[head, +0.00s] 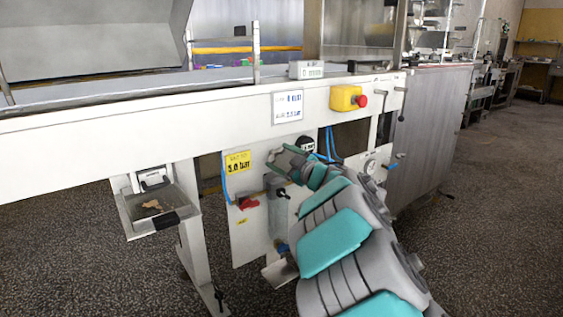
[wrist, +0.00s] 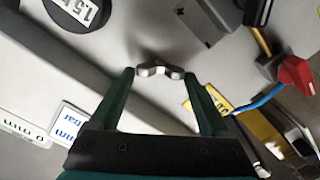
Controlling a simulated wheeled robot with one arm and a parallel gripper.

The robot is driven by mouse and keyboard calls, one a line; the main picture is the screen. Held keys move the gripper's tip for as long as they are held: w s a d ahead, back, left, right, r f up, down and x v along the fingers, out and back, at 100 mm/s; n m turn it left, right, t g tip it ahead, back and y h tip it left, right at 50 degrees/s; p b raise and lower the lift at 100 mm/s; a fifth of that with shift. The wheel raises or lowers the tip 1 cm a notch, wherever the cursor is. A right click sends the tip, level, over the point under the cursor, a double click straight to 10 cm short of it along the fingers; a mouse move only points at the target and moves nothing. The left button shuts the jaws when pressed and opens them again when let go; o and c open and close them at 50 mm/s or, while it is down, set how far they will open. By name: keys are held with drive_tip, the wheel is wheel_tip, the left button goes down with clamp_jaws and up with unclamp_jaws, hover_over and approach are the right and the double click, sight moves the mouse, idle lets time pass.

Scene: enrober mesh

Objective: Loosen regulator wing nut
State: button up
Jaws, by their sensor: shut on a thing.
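The metal wing nut (wrist: 160,70) shows in the wrist view as a small two-winged piece on a pale panel. My gripper (wrist: 159,76) has its two dark green fingers on either side of it, shut on its wings. In the head view my arm reaches the white panel below the machine's beam, and the wing nut is hidden there behind my gripper and wrist.
A tray (head: 128,208) hangs at left. A yellow box with a red button (head: 347,98) sits above. The floor at right is clear.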

drive_tip(key=n+b, duration=0.1)
drive_tip(key=n, duration=0.1)
drive_tip(key=n+b, duration=0.1)
drive_tip(key=n, duration=0.1)
drive_tip(key=n+b, duration=0.1)
drive_tip(key=n, duration=0.1)
drive_tip(key=shift+f, duration=0.35)
drive_tip(key=shift+a+n+b, duration=0.1)
drive_tip(key=shift+n+b, duration=1.3)
drive_tip(key=shift+n, duration=0.8)
drive_tip(key=shift+r, duration=0.1)
drive_tip(key=o, duration=1.2)
drive_tip(key=shift+s, duration=0.15)
